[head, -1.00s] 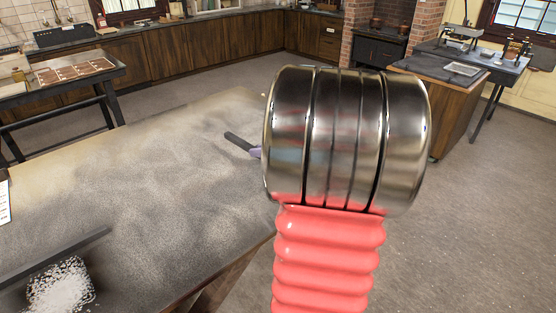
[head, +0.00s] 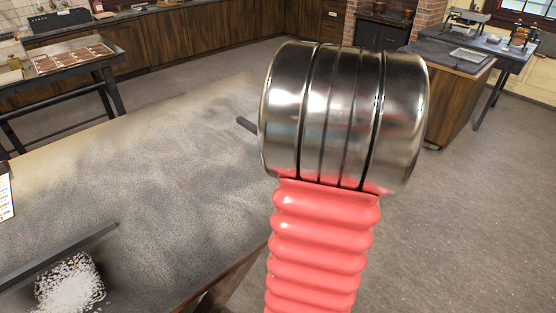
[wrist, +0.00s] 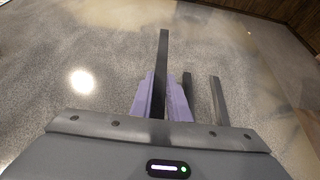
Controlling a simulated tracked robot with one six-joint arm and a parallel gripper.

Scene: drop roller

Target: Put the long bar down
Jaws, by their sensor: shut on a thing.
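A long dark bar (wrist: 163,62) stands out ahead between the two purple fingers of my gripper (wrist: 163,100) in the wrist view. The fingers are shut on it, one on each side. In the head view only the bar's far end (head: 245,123) shows, just left of my arm's metal wrist, which hides the fingers and the rest of the bar. The bar is over the grey speckled tabletop (head: 160,165); I cannot tell whether it touches it.
Two shorter strips, one dark (wrist: 188,92) and one greyer (wrist: 216,98), lie right of the gripper in the wrist view. In the head view another dark bar (head: 62,254) lies at lower left beside a white grainy patch (head: 70,286). The table's middle is clear.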

